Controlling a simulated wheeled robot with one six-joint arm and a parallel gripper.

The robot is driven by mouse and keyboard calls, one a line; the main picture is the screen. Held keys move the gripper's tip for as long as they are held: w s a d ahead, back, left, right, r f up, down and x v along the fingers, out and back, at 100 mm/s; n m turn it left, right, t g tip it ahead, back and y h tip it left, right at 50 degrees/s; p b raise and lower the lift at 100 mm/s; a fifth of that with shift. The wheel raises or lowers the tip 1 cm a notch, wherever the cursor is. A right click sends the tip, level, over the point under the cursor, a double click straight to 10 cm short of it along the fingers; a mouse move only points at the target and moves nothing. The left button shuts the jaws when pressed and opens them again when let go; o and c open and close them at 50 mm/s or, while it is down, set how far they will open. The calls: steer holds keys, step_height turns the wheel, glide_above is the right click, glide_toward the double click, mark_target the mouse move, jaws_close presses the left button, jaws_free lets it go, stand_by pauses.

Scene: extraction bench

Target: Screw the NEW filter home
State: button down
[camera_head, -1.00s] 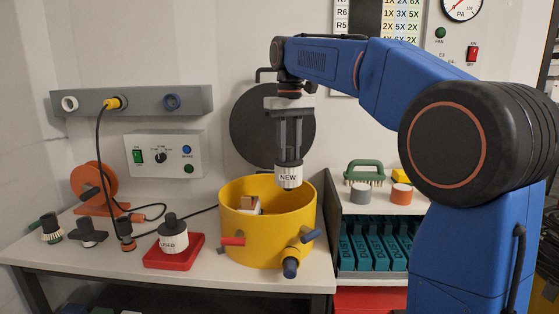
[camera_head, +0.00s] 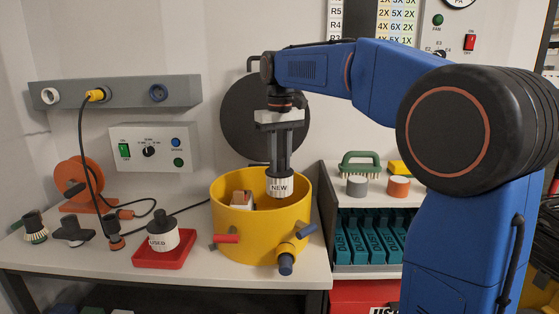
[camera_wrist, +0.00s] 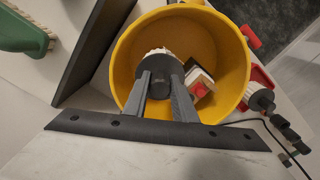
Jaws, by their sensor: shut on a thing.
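The NEW filter (camera_head: 280,187) is white with a ribbed top and a "NEW" label. My gripper (camera_head: 281,170) points straight down and is shut on its top. The filter hangs upright, its lower part inside the mouth of the yellow drum (camera_head: 230,225). In the wrist view the filter (camera_wrist: 152,60) sits between my fingers (camera_wrist: 162,88), inside the drum's rim (camera_wrist: 122,50). A block with white, brown and red faces (camera_wrist: 197,84) lies in the drum beside it. The drum's floor under the filter is hidden. The USED filter (camera_head: 162,240) stands in a red tray (camera_head: 175,259).
Coloured ports stick out of the drum's front, including a red one (camera_head: 227,238). A black round lid (camera_head: 240,130) stands upright behind the drum. A dark partition (camera_head: 321,200) is close on its right. A cable and an orange reel (camera_head: 82,188) lie left.

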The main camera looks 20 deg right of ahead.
mark_target(280, 187)
steer(key=shift+f, duration=4.15)
steer(key=m, duration=0.4)
steer(key=shift+m, duration=0.4)
steer(key=m, duration=0.4)
steer(key=c, duration=1.4)
jaws_free()
step_height(280, 187, up, 17)
steer(key=shift+r, duration=0.2)
